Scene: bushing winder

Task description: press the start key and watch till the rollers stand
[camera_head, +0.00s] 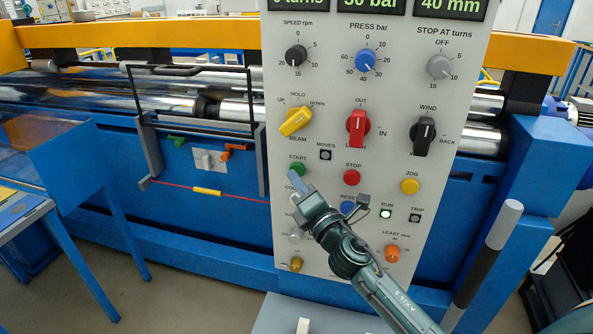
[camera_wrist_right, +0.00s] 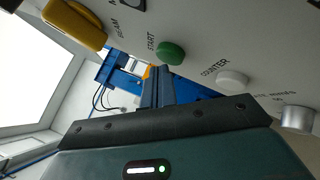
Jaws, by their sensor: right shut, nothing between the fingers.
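The green start key (camera_head: 297,169) is on the grey control panel (camera_head: 340,90), left of the red stop key (camera_head: 351,177). My right gripper (camera_head: 294,178) is shut and empty, its tip just below the start key in the head view. In the right wrist view the fingers (camera_wrist_right: 156,88) point toward the panel beside the start key (camera_wrist_right: 170,53); I cannot tell whether they touch it. The shiny rollers (camera_head: 90,97) run behind the panel; whether they turn cannot be told. The run lamp (camera_head: 386,213) looks lit. My left gripper is not in view.
A yellow beam knob (camera_head: 297,121) sits above the start key, and a white counter key (camera_wrist_right: 233,78) is beside it. The trip lamp (camera_head: 414,218) is dark. A black-and-grey lever (camera_head: 487,262) stands right of my arm. A blue table (camera_head: 22,207) is at the left.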

